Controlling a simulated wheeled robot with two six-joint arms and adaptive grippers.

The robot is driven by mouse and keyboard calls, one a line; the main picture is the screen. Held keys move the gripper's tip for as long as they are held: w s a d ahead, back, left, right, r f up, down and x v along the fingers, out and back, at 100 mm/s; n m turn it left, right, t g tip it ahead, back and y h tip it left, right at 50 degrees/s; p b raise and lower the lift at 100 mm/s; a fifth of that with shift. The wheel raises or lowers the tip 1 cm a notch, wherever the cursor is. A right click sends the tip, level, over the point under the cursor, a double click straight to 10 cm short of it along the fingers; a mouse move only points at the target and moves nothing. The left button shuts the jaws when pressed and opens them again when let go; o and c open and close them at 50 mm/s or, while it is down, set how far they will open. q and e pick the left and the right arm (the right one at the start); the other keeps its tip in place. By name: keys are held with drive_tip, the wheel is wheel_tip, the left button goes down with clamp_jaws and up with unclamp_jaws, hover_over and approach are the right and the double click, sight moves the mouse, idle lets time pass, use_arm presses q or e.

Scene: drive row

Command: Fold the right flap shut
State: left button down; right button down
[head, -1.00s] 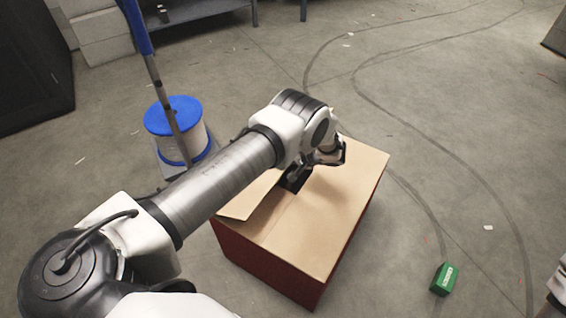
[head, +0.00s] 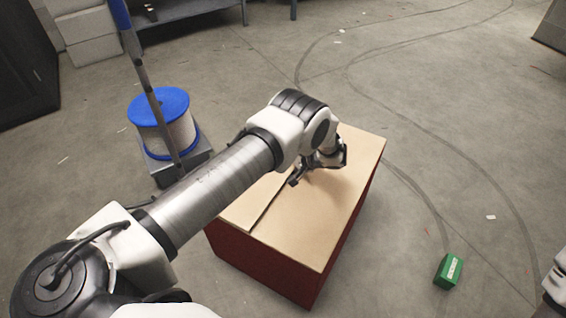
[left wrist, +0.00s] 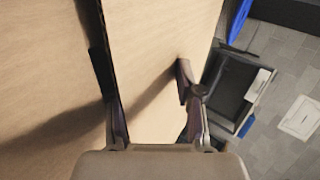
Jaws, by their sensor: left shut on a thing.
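A box (head: 262,268) with dark red sides and tan cardboard flaps stands on the floor. The flap on the picture's right (head: 322,215) lies flat across the top. The flap on the picture's left (head: 245,207) lies nearly level, partly hidden under my left arm, with a thin dark seam between the two. My left gripper (head: 302,178) is at this seam, low over the top. In the left wrist view its fingers (left wrist: 143,78) stand on either side of the left-hand flap (left wrist: 150,50), one at its corrugated edge, and hold it. My right gripper is out of view.
A blue-ended spool (head: 165,125) sits on a grey cart (head: 195,158) left of the box. A small green box (head: 448,271) lies on the floor at the right. Shelving stands at the back. The floor right of the box is mostly clear.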

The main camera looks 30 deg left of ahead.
use_arm(q)
drive_tip(key=shift+s+a+f, duration=0.25)
drive_tip(key=shift+s+f, duration=0.15)
drive_tip(key=shift+f, duration=0.25)
drive_tip(key=c, duration=1.4)
unclamp_jaws()
drive_tip(key=shift+o, duration=0.2)
drive_tip(key=shift+w+d+r, duration=0.1)
drive_tip(key=shift+d+r, duration=0.25)
drive_tip(key=shift+d, duration=0.25)
drive_tip(key=v, duration=0.7)
drive_tip(key=shift+w+r, duration=0.25)
drive_tip(key=shift+r, duration=0.25)
